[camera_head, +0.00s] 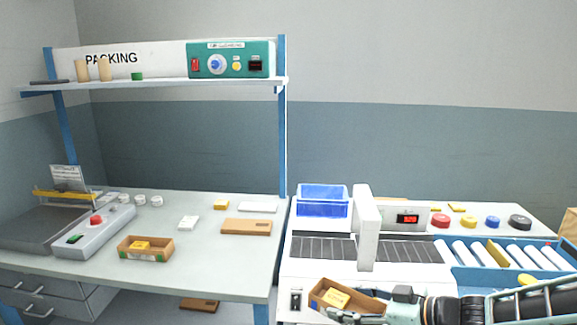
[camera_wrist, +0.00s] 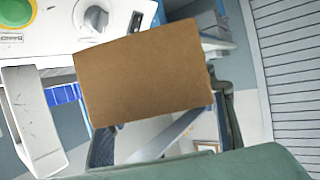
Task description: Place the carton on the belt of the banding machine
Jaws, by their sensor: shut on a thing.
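The carton (camera_head: 347,288) is a brown open-topped box with a yellow item (camera_head: 335,298) inside. My gripper (camera_head: 372,306) is shut on the carton's right end and holds it at the front edge of the banding machine. In the wrist view the carton (camera_wrist: 145,75) shows as a plain brown face that hides much of the scene. The banding machine has a white arch (camera_head: 366,225) over a dark slatted belt (camera_head: 322,249). The carton is in front of the belt, apart from it in the picture; its height above the machine is hard to tell.
A blue bin (camera_head: 322,207) stands behind the belt. A roller conveyor (camera_head: 490,254) lies right of the arch. A second carton (camera_head: 132,252) sits on the left bench near a grey sealer (camera_head: 85,238). The belt left of the arch is clear.

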